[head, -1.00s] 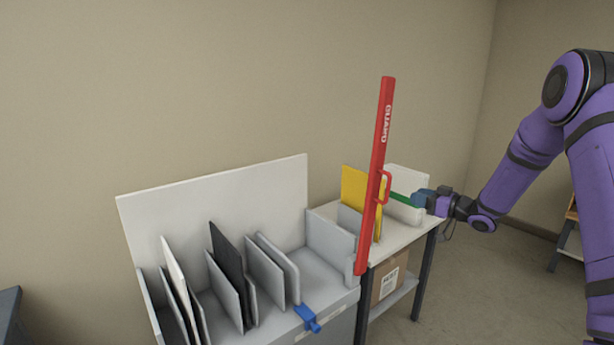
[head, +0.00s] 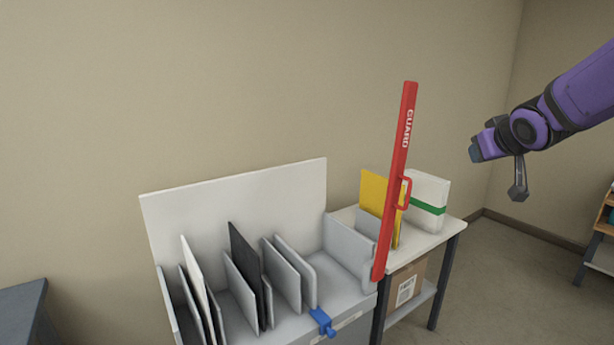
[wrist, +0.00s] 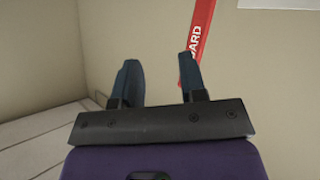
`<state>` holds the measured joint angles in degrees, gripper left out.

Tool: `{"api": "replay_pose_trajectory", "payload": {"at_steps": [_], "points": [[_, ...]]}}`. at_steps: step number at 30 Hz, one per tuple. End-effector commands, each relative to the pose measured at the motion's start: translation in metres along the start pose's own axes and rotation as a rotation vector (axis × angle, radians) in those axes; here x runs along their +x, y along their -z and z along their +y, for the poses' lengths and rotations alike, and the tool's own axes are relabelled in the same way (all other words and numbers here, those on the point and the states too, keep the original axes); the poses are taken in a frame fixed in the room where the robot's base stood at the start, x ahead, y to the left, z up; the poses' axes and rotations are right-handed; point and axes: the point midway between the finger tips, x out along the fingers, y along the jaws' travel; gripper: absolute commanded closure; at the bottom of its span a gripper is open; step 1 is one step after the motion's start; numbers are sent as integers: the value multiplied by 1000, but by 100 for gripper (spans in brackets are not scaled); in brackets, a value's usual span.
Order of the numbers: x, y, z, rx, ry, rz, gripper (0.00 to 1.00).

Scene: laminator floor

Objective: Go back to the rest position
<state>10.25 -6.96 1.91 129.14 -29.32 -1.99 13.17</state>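My gripper (head: 474,152) is up in the air at the right of the head view, to the right of the raised red guard bar (head: 397,170) and above the side table. In the wrist view its two dark blue fingers (wrist: 160,80) stand apart with nothing between them. The top of the red guard bar shows behind the right finger in the wrist view (wrist: 203,35); it looks apart from the finger, though depth is hard to judge. The purple arm comes in from the right edge of the head view.
A grey sorter (head: 352,262) with upright dividers and black and white sheets stands in front, with a blue lever (head: 323,322) on its front edge. The side table (head: 437,238) holds a yellow board (head: 373,190) and a white box with a green band (head: 430,190). A wooden shelf (head: 606,228) is far right.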

Motion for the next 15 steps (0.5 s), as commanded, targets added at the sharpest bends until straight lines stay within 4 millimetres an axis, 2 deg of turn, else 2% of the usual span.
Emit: {"api": "replay_pose_trajectory", "payload": {"at_steps": [1, 8, 15], "points": [[-20, -4, -3, 11, -12, -25, 61], [-99, -44, -18, 76, -28, -193, 61], [-179, -100, -44, 138, 31, -372, 61]]}}
